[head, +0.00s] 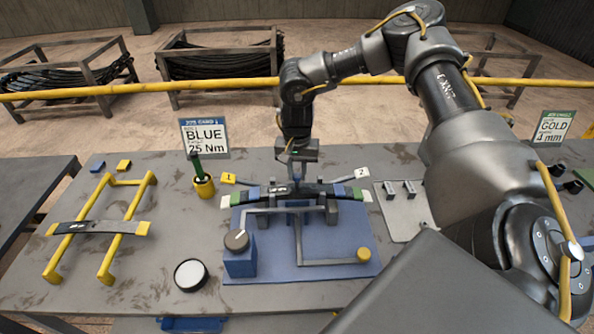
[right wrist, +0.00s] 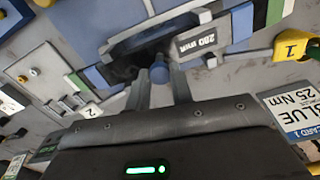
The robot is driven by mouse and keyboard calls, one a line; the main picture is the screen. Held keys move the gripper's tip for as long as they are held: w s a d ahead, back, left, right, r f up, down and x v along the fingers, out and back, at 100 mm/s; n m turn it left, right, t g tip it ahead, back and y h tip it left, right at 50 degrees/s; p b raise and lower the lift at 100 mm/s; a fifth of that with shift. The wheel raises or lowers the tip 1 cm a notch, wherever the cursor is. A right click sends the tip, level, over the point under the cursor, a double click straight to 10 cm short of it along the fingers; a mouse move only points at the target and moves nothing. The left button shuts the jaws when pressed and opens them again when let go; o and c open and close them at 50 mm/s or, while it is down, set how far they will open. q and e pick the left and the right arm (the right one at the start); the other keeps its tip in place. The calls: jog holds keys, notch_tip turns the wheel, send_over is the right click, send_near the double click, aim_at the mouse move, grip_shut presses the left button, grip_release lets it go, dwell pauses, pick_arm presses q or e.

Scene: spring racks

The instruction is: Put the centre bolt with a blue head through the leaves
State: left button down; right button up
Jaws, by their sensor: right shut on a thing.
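The leaves (head: 262,193) lie stacked as a dark bowed strip with blue, green and white ends. They rest on grey supports over a blue base plate (head: 340,258). My right gripper (head: 297,176) points down over the middle of the leaves. In the right wrist view its fingers (right wrist: 160,88) are shut on the centre bolt, whose blue head (right wrist: 159,73) shows between the fingertips in front of the leaves (right wrist: 197,42). The bolt's shank is hidden, so I cannot tell how far it is in the leaves. My left gripper is not in view.
Yellow tags 1 (head: 229,178) and white tag 2 (head: 361,174) flank the leaves. A dial on a blue block (head: 239,262) and a yellow knob (head: 364,255) stand in front. A yellow rack (head: 105,242) holds another leaf at left. A round white-topped puck (head: 191,274) lies nearby.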

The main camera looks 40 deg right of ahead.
aim_at(297, 175)
jog(key=shift+f, duration=0.45)
jog(key=o, duration=1.4)
jog(key=shift+r, duration=0.1)
jog(key=shift+r+p, duration=2.6)
jog(key=shift+r, duration=0.9)
jog(key=shift+f, duration=0.1)
